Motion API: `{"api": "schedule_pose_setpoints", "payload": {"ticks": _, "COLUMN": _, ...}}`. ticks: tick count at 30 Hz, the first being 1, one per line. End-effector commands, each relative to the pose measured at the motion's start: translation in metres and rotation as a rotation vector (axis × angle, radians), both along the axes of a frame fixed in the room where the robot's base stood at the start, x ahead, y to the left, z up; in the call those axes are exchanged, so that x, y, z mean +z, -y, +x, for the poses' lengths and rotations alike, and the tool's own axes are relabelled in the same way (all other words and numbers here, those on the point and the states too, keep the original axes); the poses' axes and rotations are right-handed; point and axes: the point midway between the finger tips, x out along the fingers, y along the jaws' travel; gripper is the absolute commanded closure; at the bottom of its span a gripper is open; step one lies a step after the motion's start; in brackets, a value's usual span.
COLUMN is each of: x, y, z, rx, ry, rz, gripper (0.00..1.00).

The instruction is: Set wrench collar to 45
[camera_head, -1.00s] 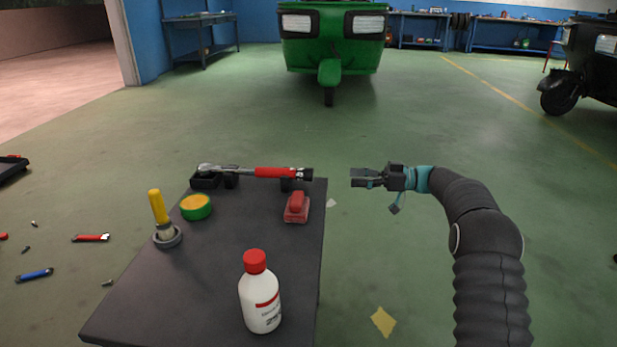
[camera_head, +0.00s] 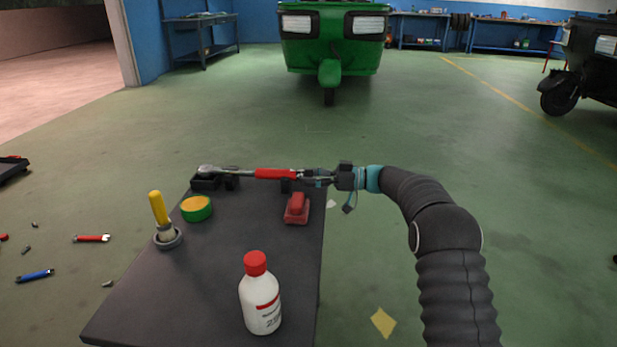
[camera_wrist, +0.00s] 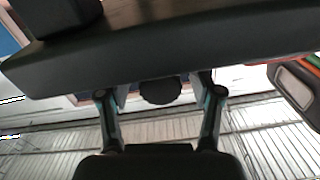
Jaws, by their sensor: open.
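The torque wrench (camera_head: 275,174) lies across black rests at the far edge of the table, its silver head to the left and red grip towards the right. Its dark collar end (camera_wrist: 160,91) shows as a round end in the wrist view, between my two fingers. My gripper (camera_head: 312,177) reaches in from the right, in line with the wrench. It is open, with one finger on each side of the dark end. I cannot tell whether the fingers touch it. Any scale marking on the collar is too small to read.
The dark table (camera_head: 220,285) holds a white bottle with red cap (camera_head: 260,295), a yellow-handled tool (camera_head: 160,212), a green-yellow round tin (camera_head: 196,208) and a red block (camera_head: 297,208). A green rickshaw (camera_head: 332,45) stands behind. The floor right of the table is mostly clear.

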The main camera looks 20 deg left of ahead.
Motion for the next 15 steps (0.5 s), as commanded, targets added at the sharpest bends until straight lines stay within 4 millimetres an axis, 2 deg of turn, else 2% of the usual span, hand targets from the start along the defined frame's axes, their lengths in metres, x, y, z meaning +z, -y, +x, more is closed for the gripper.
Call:
{"api": "schedule_pose_setpoints", "payload": {"ticks": 7, "x": -0.0001, "y": -0.001, "z": -0.0002, "rx": 0.0, "ry": 0.0, "rz": 0.0, "gripper": 0.35}}
{"api": "schedule_pose_setpoints", "payload": {"ticks": 8, "x": -0.0001, "y": -0.001, "z": -0.0002, "rx": 0.0, "ry": 0.0, "rz": 0.0, "gripper": 0.38}}
{"api": "schedule_pose_setpoints", "payload": {"ticks": 15, "x": -0.0001, "y": -0.0009, "z": -0.0002, "rx": 0.0, "ry": 0.0, "rz": 0.0, "gripper": 0.96}}
